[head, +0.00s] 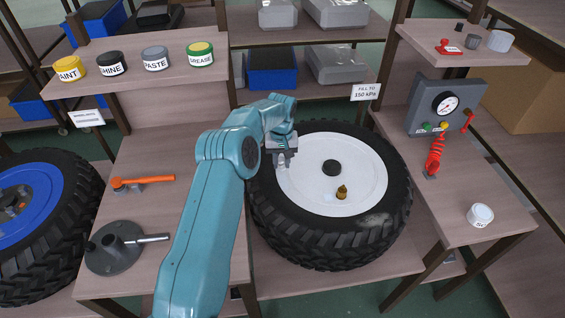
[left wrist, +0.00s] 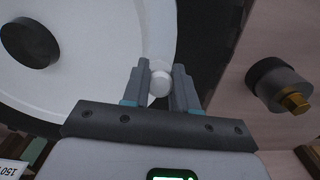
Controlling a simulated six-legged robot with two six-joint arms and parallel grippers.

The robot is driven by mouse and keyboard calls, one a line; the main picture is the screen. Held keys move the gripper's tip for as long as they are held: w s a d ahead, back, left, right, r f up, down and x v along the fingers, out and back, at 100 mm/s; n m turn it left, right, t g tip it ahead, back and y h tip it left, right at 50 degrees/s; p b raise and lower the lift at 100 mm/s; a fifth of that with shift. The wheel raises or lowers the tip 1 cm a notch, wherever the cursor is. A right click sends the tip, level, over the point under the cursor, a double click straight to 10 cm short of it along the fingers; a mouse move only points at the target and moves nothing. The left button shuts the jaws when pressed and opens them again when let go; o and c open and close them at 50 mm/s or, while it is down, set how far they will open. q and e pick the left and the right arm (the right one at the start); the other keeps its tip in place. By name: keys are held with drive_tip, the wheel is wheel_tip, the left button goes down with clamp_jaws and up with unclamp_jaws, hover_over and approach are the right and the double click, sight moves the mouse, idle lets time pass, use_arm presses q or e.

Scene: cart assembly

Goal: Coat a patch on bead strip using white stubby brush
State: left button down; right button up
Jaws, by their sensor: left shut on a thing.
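My left gripper (head: 284,158) is over the left edge of the wheel's white rim (head: 318,190). It is shut on a small white thing, apparently the white stubby brush (left wrist: 160,84), whose rounded end shows between the fingers in the left wrist view (left wrist: 161,75). The bristles are hidden, and I cannot tell whether the brush touches the wheel. The black tyre (head: 330,250) surrounds the rim; the bead strip is not clearly distinguishable, and no coated patch can be made out. My right gripper is not in view.
Yellow, black, grey and green-banded tins (head: 156,58) stand on the upper left shelf. An orange-handled tool (head: 143,182) and grey stand (head: 113,250) lie on the left bench. A brass valve (head: 342,192) rises from the rim. A gauge box (head: 446,103) and white tin (head: 480,214) are right.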

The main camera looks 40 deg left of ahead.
sight(281, 159)
use_arm(q)
drive_tip(key=shift+w+a, duration=0.15)
drive_tip(key=shift+r, duration=0.35)
drive_tip(key=shift+r+p, duration=0.4)
drive_tip(key=shift+p, duration=0.05)
wheel_tip(281, 159, up, 5)
drive_tip(key=p, duration=0.2)
drive_tip(key=shift+f+p, duration=0.2)
drive_tip(key=shift+p, duration=0.1)
